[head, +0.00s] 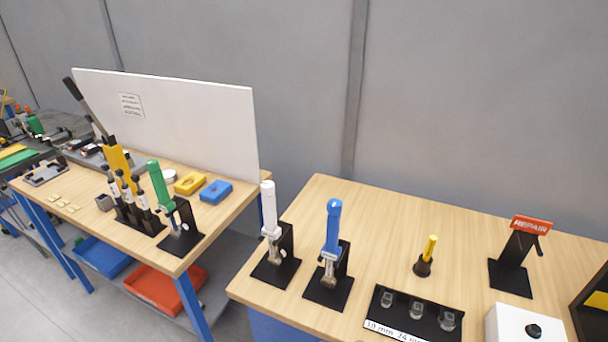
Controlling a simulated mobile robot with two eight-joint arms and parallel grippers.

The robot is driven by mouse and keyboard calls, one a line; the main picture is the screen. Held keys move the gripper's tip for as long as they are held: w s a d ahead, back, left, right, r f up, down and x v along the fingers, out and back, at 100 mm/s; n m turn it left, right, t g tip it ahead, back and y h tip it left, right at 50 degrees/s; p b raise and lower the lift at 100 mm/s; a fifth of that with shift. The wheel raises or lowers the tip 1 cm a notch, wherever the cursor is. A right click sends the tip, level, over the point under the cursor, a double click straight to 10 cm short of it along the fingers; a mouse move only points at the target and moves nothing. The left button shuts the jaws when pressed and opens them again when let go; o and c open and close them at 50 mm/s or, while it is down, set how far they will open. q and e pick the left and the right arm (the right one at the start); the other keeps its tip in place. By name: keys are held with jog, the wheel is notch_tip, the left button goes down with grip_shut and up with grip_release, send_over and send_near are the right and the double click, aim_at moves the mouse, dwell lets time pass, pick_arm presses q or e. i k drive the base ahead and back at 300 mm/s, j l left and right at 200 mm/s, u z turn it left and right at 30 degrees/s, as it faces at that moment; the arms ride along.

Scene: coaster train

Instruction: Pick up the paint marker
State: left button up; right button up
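A short yellow marker-like stick, which looks like the paint marker (431,246), stands upright in a small black holder (423,268) on the right wooden table (400,227). Its lower end is hidden in the holder. Neither of my grippers is in the head view.
A white-handled tool (269,208) and a blue-handled tool (332,228) stand on black stands left of the marker. A black tray (401,330) with clear sockets lies in front. A REPAIR sign stand (514,262) and a white box (512,322) are to the right. Bare tabletop lies behind the marker.

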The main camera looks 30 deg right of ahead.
aim_at(432, 239)
jog(key=z, duration=3.8)
jog(key=i+l, duration=0.55)
jog(key=u, duration=1.75)
